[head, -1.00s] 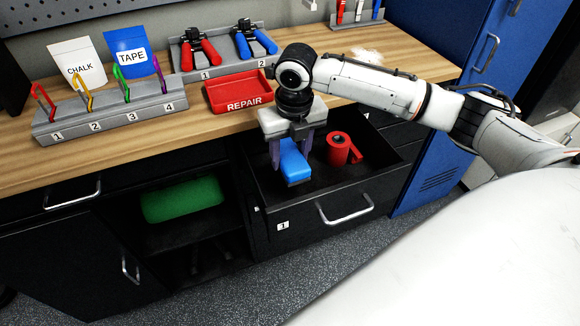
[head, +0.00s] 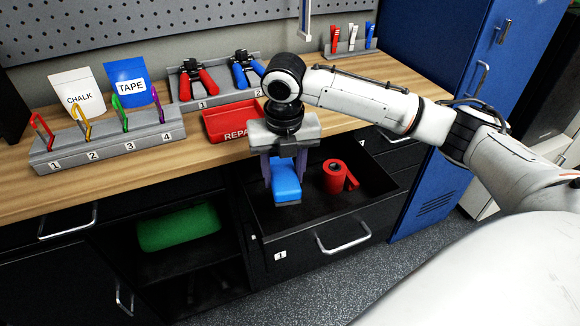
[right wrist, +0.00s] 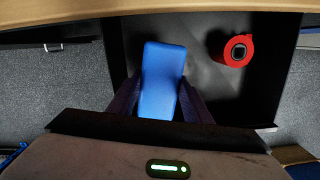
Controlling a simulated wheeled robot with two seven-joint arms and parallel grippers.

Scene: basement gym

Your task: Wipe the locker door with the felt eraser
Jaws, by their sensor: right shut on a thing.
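The blue felt eraser (head: 286,182) is between the fingers of my right gripper (head: 287,180), over the open drawer. In the right wrist view the eraser (right wrist: 162,80) lies lengthwise between the two dark fingers (right wrist: 160,100). My right gripper is shut on it and points down. I cannot tell whether the eraser touches the drawer floor. The blue locker door (head: 452,110) stands at the right, beyond the workbench, with a handle and vent slots. My left gripper is not in view.
The open drawer (head: 290,258) also holds a red tape roll (head: 336,178), right of the eraser. A red repair tray (head: 222,122), a numbered clip rack (head: 110,142) and pliers (head: 196,78) stand on the workbench. Green roll (head: 178,228) lies on a shelf below.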

